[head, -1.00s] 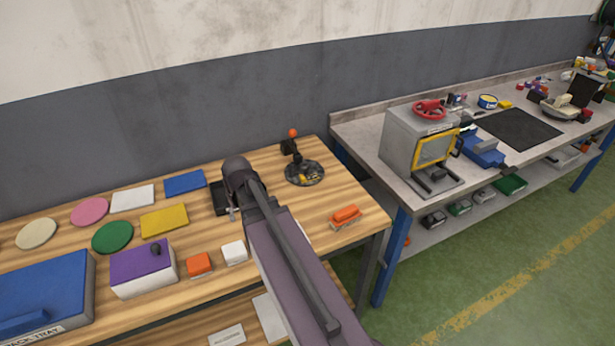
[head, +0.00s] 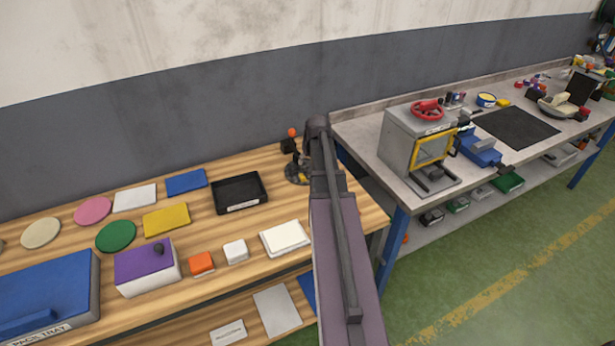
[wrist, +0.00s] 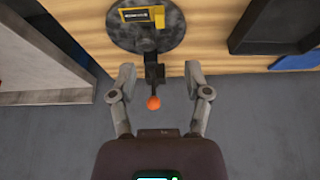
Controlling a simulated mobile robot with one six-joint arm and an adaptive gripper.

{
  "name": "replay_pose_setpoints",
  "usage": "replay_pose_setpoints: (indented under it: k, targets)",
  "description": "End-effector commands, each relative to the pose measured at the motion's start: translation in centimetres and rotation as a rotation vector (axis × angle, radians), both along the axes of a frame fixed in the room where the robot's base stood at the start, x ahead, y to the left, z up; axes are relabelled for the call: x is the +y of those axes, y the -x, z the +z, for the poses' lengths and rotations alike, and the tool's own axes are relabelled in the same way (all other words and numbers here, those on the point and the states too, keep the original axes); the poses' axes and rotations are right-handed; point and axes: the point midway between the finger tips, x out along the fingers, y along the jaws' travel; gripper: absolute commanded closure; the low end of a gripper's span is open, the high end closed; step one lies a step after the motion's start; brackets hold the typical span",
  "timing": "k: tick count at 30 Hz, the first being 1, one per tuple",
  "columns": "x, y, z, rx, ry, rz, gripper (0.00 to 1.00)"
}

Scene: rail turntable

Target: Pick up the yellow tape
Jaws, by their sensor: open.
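A yellow piece with a dark panel (wrist: 147,14), which seems to be the yellow tape, lies on a dark mottled round turntable (wrist: 120,35) at the top of the wrist view. In the head view the turntable (head: 292,172) is partly hidden behind my arm at the wooden table's back right. My gripper (wrist: 160,69) is open and empty, its fingers pointing toward the turntable. A lever with an orange ball (wrist: 153,103) shows between the fingers. In the head view my arm hides the gripper.
A black tray (head: 220,198) sits left of the turntable; a white block (head: 285,237) lies in front. Coloured plates and boxes fill the table's left side. A grey bench (head: 405,193) with a grey machine (head: 398,150) stands to the right, across a gap.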

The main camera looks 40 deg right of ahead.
Motion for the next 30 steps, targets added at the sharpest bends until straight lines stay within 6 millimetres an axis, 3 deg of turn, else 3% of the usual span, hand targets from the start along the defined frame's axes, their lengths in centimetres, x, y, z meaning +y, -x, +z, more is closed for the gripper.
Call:
replay_pose_setpoints:
  k: [14,30]
  targets:
    - [0.0,-0.2,-0.4,0.0,0.0,0.001,0.37]
    - [-0.4,-1.7,-4.3,0.0,0.001,0.002,0.37]
